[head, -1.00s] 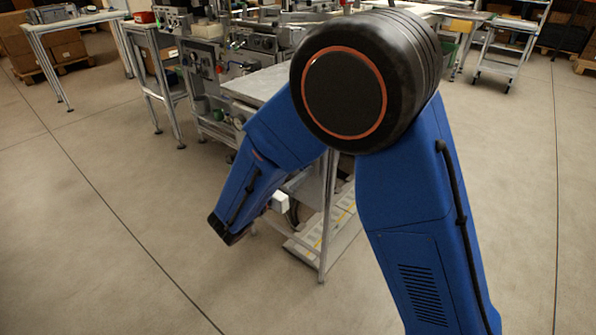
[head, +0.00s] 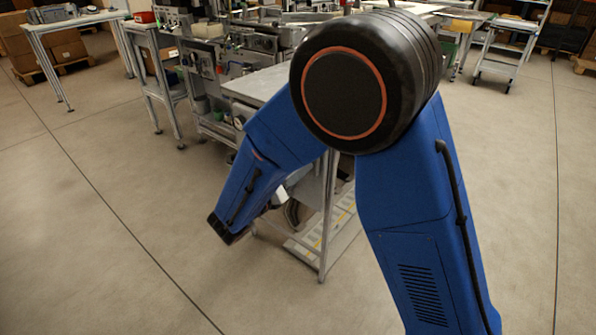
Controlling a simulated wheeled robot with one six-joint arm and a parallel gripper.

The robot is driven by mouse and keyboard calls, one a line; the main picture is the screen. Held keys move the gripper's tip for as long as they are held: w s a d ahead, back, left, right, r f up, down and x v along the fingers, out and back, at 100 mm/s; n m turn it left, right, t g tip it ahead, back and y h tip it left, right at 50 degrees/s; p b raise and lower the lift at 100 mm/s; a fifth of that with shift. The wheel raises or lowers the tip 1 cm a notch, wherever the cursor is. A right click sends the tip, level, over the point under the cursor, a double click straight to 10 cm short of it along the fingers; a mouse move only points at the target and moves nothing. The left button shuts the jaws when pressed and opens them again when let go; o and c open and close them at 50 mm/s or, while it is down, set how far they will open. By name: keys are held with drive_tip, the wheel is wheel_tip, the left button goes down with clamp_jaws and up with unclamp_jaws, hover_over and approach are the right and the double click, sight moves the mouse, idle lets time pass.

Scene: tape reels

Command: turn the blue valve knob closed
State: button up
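I cannot make out a blue valve knob. The machine (head: 208,84) at the back left has small fittings on its front, too small to tell apart, and my arm hides part of it. My blue arm fills the middle and right of the view and bends down to the left in front of a metal table. I cannot make out my gripper; the arm covers the area behind it. A small white part (head: 281,194) shows just right of the lower arm, and I cannot tell what it belongs to.
A metal table (head: 262,82) with a lower shelf (head: 318,243) stands behind my arm. A light workbench (head: 75,20) is at the far left, and a wheeled cart (head: 508,50) is at the back right. The floor at the left and front is clear.

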drive_tip(key=shift+f, duration=0.1)
drive_tip(key=o, duration=1)
drive_tip(key=shift+o, duration=0.2)
drive_tip(key=shift+s+a, duration=0.15)
drive_tip(key=v, duration=1.7)
